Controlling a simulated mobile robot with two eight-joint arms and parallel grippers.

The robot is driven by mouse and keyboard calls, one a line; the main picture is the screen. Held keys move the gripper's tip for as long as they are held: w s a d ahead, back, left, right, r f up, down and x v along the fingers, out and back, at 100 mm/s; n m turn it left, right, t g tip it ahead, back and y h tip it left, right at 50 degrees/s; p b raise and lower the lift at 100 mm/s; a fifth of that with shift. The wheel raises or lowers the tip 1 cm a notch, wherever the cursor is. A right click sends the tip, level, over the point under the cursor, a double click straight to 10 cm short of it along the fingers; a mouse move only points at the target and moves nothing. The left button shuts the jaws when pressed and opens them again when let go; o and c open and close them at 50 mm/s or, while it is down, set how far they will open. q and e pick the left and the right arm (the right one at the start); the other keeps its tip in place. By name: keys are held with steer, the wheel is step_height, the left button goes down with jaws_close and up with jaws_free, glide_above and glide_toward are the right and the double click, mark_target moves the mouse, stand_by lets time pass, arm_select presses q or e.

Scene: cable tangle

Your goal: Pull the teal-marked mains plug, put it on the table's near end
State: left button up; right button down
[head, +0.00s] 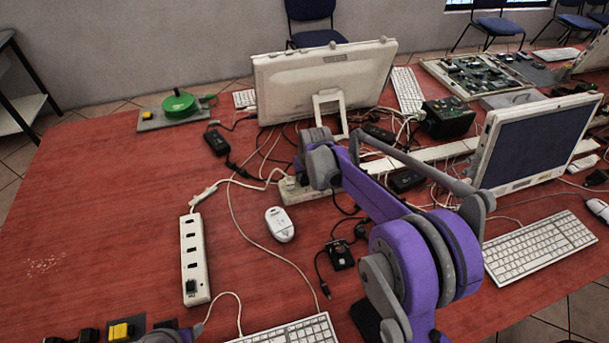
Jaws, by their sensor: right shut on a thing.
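My right arm reaches in from the lower right to the far power strip (294,190), a long white bar running right behind my arm. My right gripper (308,172) is low over this strip's left end, mostly hidden by its own wrist. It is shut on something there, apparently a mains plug. The plug's body and any teal mark are hidden. A second white power strip (194,256) lies to the left, with a dark piece at its near end.
Tangled cables lie around the far strip, with a black adapter (217,142) at their left. A monitor (322,82) stands behind. A white mouse (279,224), a small black box (340,254) and a keyboard (292,331) lie nearer. The red table (85,225) is clear at left.

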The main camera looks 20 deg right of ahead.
steer(key=shift+r, duration=0.15)
steer(key=shift+r+p, duration=0.9)
steer(key=shift+r, duration=0.45)
steer(key=c, duration=1.2)
jaws_free()
jaws_close()
